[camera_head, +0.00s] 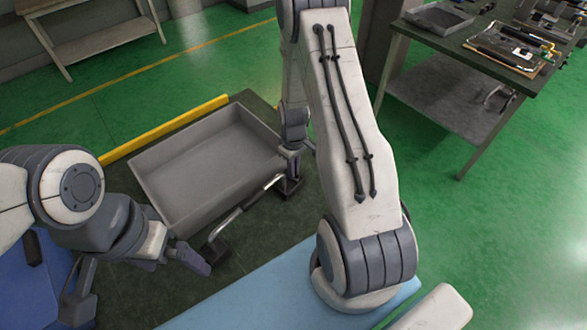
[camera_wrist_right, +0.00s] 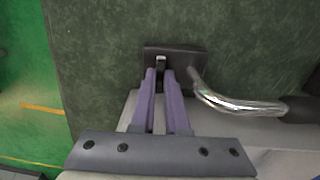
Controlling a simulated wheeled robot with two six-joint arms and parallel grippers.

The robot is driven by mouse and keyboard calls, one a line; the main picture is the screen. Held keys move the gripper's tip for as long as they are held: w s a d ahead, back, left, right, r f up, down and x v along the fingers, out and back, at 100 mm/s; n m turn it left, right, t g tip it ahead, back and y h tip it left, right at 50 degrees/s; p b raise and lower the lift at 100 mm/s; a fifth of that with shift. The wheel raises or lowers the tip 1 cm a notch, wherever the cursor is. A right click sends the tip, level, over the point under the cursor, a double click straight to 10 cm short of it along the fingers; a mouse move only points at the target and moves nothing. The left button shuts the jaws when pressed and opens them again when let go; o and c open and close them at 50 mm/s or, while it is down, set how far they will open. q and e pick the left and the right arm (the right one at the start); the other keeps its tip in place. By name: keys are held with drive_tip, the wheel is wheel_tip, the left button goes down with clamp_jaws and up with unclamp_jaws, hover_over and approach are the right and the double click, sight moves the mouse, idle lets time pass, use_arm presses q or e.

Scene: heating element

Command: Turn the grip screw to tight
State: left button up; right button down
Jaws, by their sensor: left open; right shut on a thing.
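A bent chrome bar (camera_head: 245,207) with dark ends lies along the near right side of a grey tray. In the right wrist view the bar (camera_wrist_right: 235,103) runs from a black square block (camera_wrist_right: 188,58) to a dark end at the right. My right gripper (camera_wrist_right: 160,75) points at this block, its purple fingers closed on a small part, apparently the grip screw (camera_wrist_right: 160,60), mostly hidden between the fingertips. In the head view my right gripper (camera_head: 292,172) is at the bar's far end. My left gripper (camera_head: 138,284) is open and empty at the lower left, apart from the bar's near end.
The grey tray (camera_head: 165,203) lies on a dark green surface, with a yellow strip (camera_head: 165,130) behind it. A light blue surface (camera_head: 250,300) is in front. A workbench (camera_head: 450,42) with tools stands at the back right. Green floor is clear at the right.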

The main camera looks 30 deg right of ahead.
drive_tip(key=shift+m, duration=0.3)
drive_tip(key=m, duration=0.3)
drive_tip(key=shift+m+b, duration=0.35)
drive_tip(key=shift+m, duration=0.05)
drive_tip(key=m, duration=0.4)
drive_tip(key=shift+m, duration=0.3)
drive_tip(key=m+b, duration=0.1)
drive_tip(key=m, duration=0.7)
drive_tip(key=shift+m, duration=0.3)
drive_tip(key=c, duration=0.9)
unclamp_jaws()
